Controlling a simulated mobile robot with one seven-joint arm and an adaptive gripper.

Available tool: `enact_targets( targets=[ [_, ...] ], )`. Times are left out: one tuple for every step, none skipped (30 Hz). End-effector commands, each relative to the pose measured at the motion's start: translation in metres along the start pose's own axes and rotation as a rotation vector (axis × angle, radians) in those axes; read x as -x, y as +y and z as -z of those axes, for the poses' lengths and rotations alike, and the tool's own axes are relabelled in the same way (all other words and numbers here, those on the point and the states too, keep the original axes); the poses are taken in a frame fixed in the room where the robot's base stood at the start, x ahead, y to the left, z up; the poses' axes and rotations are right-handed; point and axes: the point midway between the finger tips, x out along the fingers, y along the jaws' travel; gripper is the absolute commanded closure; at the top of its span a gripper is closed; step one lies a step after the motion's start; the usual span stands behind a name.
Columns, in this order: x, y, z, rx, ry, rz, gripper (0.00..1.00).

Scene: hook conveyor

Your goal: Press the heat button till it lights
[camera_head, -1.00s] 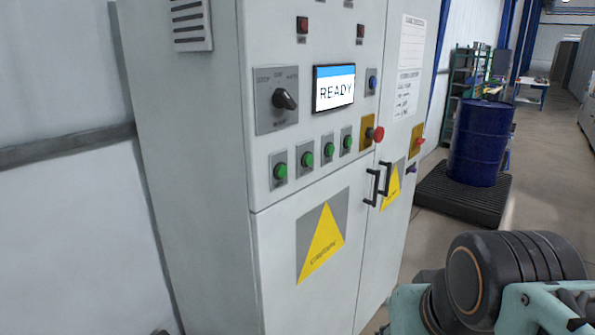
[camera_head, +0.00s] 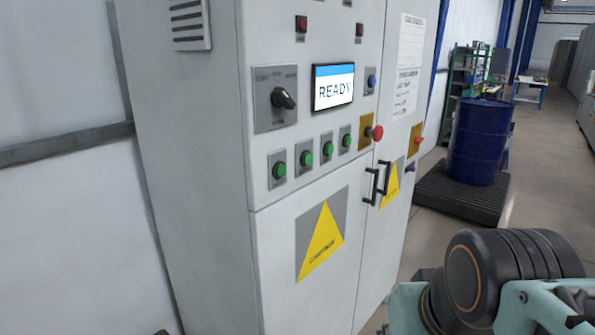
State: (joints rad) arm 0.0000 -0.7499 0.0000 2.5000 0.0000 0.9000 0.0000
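A tall grey control cabinet (camera_head: 200,130) stands in the middle of the view. The screen (camera_head: 333,87) reads READY. A black rotary switch (camera_head: 284,98) is left of the screen. My arm shows at the lower right, apart from the cabinet. My gripper is out of view.
A red mushroom button (camera_head: 377,132) and a blue button (camera_head: 372,81) are on the panel's right. Two red lamps (camera_head: 301,23) sit above. Black door handles (camera_head: 371,186) stick out below. A blue drum (camera_head: 478,140) stands on a black pallet (camera_head: 460,195) to the right.

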Motion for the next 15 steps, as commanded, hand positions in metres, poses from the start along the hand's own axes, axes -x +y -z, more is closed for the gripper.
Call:
enact_targets(
  targets=[
    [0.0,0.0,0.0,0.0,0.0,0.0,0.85],
    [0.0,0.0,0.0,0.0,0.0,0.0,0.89],
    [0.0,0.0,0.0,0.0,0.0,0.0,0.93],
    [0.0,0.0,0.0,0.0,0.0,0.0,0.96],
    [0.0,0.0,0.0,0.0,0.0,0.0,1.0],
    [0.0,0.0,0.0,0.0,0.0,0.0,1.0],
    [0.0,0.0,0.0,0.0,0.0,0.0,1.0],
    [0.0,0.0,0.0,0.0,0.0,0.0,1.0],
    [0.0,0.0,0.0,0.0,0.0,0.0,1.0],
    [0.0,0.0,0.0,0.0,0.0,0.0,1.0],
    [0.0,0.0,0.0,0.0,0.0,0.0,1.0],
    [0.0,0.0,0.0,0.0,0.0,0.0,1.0],
    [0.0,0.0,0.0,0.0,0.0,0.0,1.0],
    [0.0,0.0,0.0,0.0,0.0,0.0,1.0],
    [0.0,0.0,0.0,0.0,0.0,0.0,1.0]
  ],
)
